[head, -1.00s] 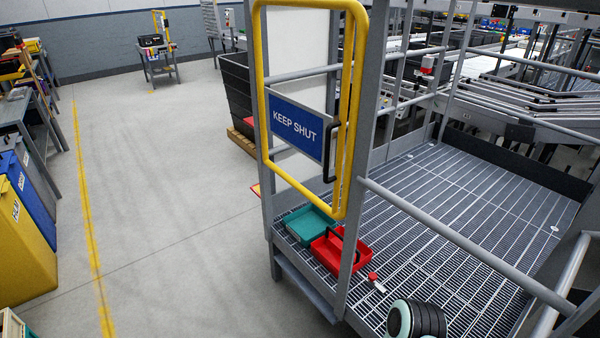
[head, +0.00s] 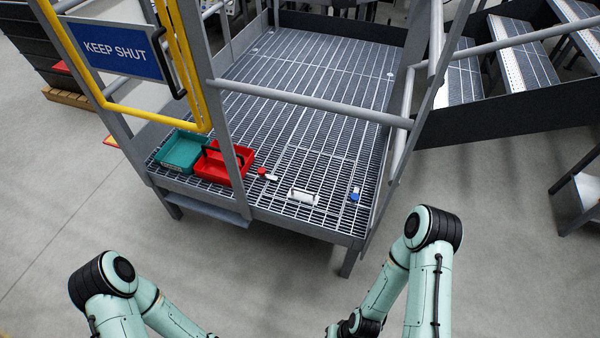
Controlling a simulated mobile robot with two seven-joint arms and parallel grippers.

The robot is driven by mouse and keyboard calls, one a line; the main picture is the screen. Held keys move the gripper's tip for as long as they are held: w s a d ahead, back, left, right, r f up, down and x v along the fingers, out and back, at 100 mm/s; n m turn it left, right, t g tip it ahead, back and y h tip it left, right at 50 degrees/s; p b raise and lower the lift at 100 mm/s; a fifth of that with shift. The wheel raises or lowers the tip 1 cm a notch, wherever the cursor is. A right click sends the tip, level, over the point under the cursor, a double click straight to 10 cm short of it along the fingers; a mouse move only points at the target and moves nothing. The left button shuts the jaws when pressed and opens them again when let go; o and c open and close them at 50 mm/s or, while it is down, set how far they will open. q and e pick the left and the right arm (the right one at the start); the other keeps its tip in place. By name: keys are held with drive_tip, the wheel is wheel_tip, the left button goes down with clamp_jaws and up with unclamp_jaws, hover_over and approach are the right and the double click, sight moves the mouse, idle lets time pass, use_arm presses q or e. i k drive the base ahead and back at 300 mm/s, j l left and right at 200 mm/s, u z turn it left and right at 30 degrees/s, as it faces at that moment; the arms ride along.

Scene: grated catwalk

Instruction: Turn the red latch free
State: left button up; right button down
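A small piece with a red end (head: 262,171) and a pale end lies on the grated platform (head: 320,85), just right of the red tray. It may be the red latch, but it is too small to tell its shape. No other clear red latch shows. Both my arms come in at the bottom of the head view, on the floor side of the platform and apart from it. Their grippers are below the picture edge, so I cannot see their fingers.
A teal tray (head: 180,150) and a red tray (head: 226,172) with a black handle sit at the platform's front left. A white piece (head: 303,196) and a blue-ended piece (head: 355,195) lie to the right. A yellow gate frame (head: 186,75), a blue sign (head: 120,48) and a grey rail (head: 310,103) rise there.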

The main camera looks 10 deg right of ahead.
sight(261, 171)
drive_tip(key=i+j+u, duration=0.5)
drive_tip(key=u, duration=0.2)
